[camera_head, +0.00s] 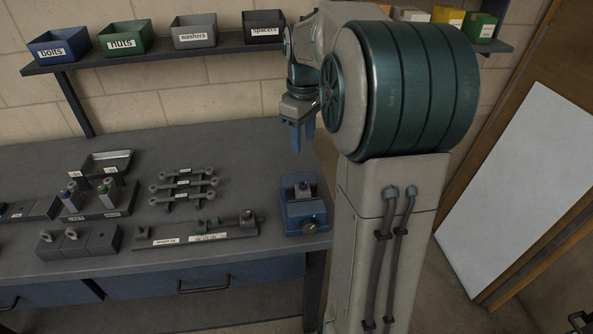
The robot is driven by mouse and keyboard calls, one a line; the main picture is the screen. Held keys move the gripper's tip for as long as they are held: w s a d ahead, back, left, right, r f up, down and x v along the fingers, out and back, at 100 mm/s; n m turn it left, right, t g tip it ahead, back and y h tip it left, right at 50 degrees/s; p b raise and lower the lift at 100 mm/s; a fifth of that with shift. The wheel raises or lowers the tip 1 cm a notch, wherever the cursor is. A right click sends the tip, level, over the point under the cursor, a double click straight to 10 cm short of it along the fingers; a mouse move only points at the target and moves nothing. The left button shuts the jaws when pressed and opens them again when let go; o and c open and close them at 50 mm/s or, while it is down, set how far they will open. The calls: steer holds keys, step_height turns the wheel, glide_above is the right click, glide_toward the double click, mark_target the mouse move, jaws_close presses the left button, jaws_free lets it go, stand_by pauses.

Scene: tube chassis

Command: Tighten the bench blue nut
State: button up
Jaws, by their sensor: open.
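My gripper (297,146) hangs at the right of the bench, above and behind a blue vise (305,216), with its blue fingers pointing down, apart and empty. The vise sits at the right end of the bench, and a small dark part (304,190) stands in its top. Which piece is the bench blue nut is not certain at this size. My gripper touches none of these.
A dark rail (190,239) with green pieces and labels lies at the bench front. Behind it are grey rods (184,187) on a rack and a tray (108,163). Bins, including blue bolts (58,46) and green nuts (125,38), stand on the shelf. Bare bench lies behind the rods.

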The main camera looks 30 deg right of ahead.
mark_target(303, 183)
steer(key=f, duration=0.7)
steer(key=f+p, duration=0.1)
steer(key=f, duration=0.5)
steer(key=shift+w+d+f, duration=0.15)
steer(key=shift+d+f, duration=0.05)
steer(key=shift+f, duration=0.2)
jaws_close()
